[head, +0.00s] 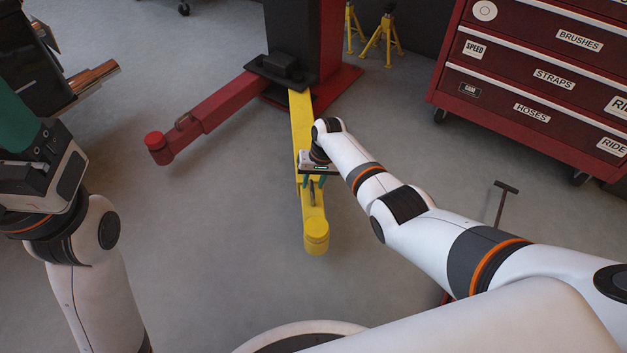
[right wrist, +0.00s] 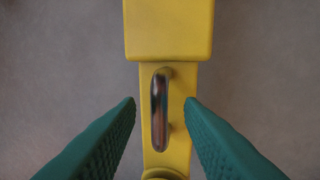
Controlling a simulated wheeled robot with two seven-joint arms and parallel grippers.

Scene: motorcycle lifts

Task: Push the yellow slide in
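The yellow slide (head: 315,215) is the inner part of a yellow lift arm (head: 300,120) and sticks out of its end toward me, with a round yellow pad (head: 316,236) at its tip. A metal handle (right wrist: 160,110) stands on top of the slide (right wrist: 151,135). My right gripper (head: 316,182) is over the slide at the handle. In the right wrist view its green fingers (right wrist: 160,108) are spread, one on each side of the handle, with gaps to both. My left gripper (head: 25,185) is at the left edge, away from the lift; its fingertips are not clear.
A red lift arm (head: 205,112) reaches left from the lift post (head: 304,40). A red tool cabinet (head: 540,75) stands at the right. Yellow stands (head: 382,38) are behind. A dark T-shaped handle (head: 503,195) rises at the right. Floor around the slide is clear.

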